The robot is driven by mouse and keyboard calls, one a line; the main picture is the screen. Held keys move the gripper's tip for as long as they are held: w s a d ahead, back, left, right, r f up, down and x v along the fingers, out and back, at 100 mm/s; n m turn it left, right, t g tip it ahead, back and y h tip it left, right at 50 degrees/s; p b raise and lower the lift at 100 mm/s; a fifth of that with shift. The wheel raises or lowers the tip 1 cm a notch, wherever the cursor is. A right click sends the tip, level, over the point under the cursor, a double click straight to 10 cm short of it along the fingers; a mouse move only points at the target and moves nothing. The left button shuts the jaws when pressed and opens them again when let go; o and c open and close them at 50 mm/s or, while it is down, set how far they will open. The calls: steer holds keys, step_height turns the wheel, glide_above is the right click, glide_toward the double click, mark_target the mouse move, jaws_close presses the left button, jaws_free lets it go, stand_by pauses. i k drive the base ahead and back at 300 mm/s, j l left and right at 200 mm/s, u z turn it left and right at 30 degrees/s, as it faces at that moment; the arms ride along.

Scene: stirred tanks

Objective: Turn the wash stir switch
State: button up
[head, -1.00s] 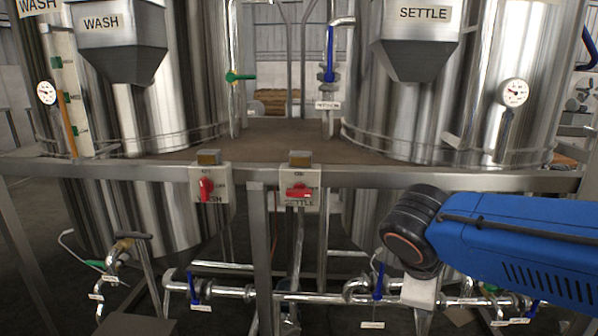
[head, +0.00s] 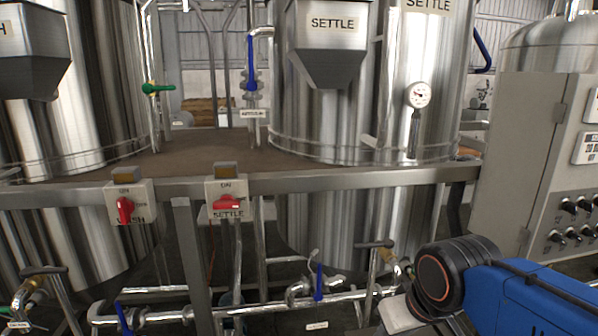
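The wash stir switch (head: 125,210) is a red knob on a small pale box at the left of the metal frame, in the head view. Its knob stands about upright, and its label is partly covered by the knob. The settle switch (head: 227,203) is a similar box to its right, with its red knob lying crosswise. My blue and black arm reaches in from the lower right, well to the right of both switches. My gripper's fingers cannot be made out.
The settle tank (head: 330,100) stands behind the frame rail (head: 330,183). Pipes with blue-handled valves (head: 319,283) run low in front. A grey control cabinet (head: 530,150) stands at the right. A green valve handle (head: 157,88) is between the tanks.

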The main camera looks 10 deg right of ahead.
mark_target(572, 208)
steer(key=l+z, duration=0.15)
steer(key=z, duration=1.5)
steer(key=k+l, duration=0.05)
